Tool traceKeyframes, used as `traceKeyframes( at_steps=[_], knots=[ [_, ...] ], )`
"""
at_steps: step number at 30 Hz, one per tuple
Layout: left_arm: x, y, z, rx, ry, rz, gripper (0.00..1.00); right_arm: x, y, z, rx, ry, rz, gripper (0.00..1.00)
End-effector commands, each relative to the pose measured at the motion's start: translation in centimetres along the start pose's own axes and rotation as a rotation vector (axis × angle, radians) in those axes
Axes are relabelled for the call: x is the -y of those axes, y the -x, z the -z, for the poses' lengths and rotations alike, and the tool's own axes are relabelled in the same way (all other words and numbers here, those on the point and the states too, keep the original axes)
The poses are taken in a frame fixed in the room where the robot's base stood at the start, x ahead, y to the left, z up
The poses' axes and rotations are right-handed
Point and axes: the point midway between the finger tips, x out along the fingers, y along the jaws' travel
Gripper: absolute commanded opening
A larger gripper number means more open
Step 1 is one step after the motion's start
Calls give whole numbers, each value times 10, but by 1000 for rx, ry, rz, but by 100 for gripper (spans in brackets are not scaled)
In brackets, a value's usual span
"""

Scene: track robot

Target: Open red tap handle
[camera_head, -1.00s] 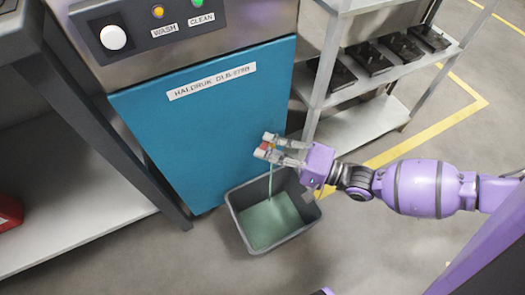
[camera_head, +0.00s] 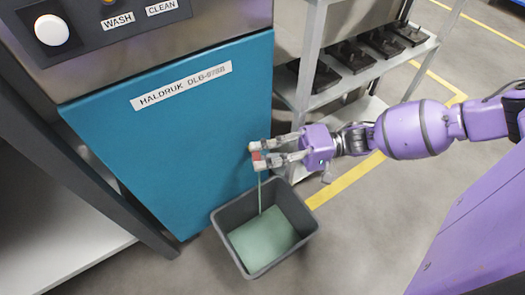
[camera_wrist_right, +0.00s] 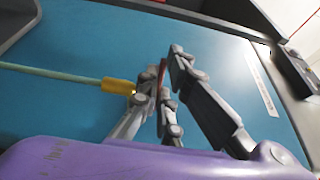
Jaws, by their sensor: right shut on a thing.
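The red tap handle (camera_head: 257,156) is a small red piece low on the blue machine panel (camera_head: 180,130). My right gripper (camera_head: 259,154) is closed around it, with one finger on each side. In the right wrist view the handle shows as a thin red edge (camera_wrist_right: 161,75) between the fingers, partly hidden. There the tap's yellow spout (camera_wrist_right: 118,86) sticks out beside the fingers, with a pale green stream (camera_wrist_right: 50,72) coming from it. In the head view the stream (camera_head: 260,192) falls into a grey bin. My left gripper is not in view.
The grey bin (camera_head: 218,220) stands on the floor below the tap and holds green liquid (camera_head: 262,240). A metal shelf rack (camera_head: 370,75) with several dark parts stands to the right. A dark-framed bench (camera_head: 80,175) stands close on the left.

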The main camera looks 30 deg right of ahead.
Motion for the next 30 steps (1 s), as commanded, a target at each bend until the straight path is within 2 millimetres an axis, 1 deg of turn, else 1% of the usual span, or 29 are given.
traceKeyframes(
  at_steps=[9,10,14,24,26,29,30],
  knots=[
    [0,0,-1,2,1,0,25,0,0,-1,2,-1,0,0],
    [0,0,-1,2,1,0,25,0,0,-1,2,-1,0,6],
    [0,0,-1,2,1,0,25,0,0,-1,2,-1,0,23],
    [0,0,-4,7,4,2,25,0,2,0,0,0,0,24],
    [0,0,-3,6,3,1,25,0,6,0,0,0,-1,24],
    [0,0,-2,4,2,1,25,-1,20,1,-1,1,-4,24],
    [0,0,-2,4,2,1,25,-1,28,0,-1,1,-4,24]
  ],
)
